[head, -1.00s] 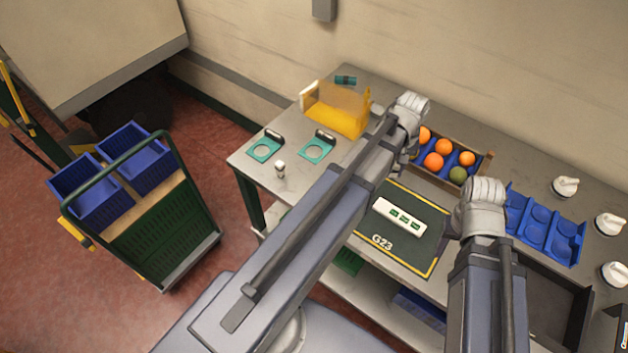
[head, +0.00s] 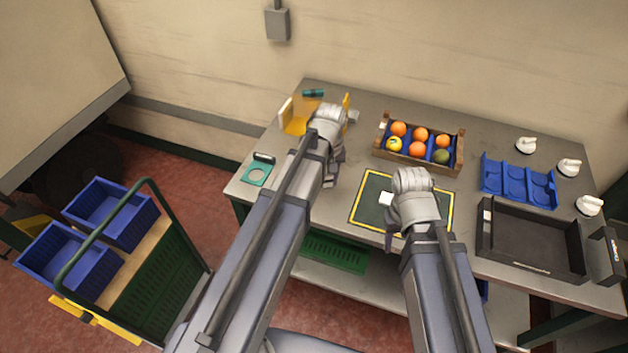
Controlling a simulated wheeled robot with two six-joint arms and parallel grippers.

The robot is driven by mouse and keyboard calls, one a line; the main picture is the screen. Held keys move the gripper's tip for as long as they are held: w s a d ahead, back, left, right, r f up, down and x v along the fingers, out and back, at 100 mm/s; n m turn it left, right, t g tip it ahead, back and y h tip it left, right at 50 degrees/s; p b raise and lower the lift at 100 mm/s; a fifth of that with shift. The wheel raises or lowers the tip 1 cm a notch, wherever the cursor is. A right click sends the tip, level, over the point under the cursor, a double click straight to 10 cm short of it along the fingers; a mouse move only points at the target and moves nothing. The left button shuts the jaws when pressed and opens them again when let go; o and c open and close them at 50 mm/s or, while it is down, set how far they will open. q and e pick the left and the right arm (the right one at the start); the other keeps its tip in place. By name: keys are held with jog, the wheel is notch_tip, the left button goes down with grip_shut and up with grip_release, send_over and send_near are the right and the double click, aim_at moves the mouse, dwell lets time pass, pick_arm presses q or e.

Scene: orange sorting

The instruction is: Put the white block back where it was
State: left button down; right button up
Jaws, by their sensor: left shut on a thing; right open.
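A white block (head: 386,198) shows in part on the dark green mat (head: 366,207) with the yellow border. My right gripper and forearm hide the rest of it. My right gripper (head: 393,238) is open over the mat's near side, and I cannot tell whether it touches the block. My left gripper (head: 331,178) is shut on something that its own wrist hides. It is left of the mat, in front of the yellow bin (head: 297,123).
A crate (head: 461,150) of oranges and other fruit stands behind the mat. Right are a blue tray (head: 517,184), a black tray (head: 530,240) and several white knobbed items (head: 569,168). A teal ring plate (head: 256,175) lies at left. A cart with blue bins (head: 66,262) stands beside the table.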

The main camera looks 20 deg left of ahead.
aim_at(327, 200)
pick_arm(q)
jog(key=shift+w+d, duration=0.1)
jog(key=shift+d, duration=0.1)
jog(key=shift+a+f+b, duration=0.15)
jog(key=shift+f+b, duration=0.2)
jog(key=shift+b, duration=0.15)
notch_tip(327, 200, down, 5)
jog(key=b, duration=0.5)
jog(key=shift+f+b, duration=0.6)
dwell(0.7)
jog(key=shift+c, duration=0.2)
grip_release()
dwell(0.5)
jog(key=shift+r, duration=0.15)
jog(key=shift+r+p, duration=3.95)
jog(key=shift+p, duration=0.15)
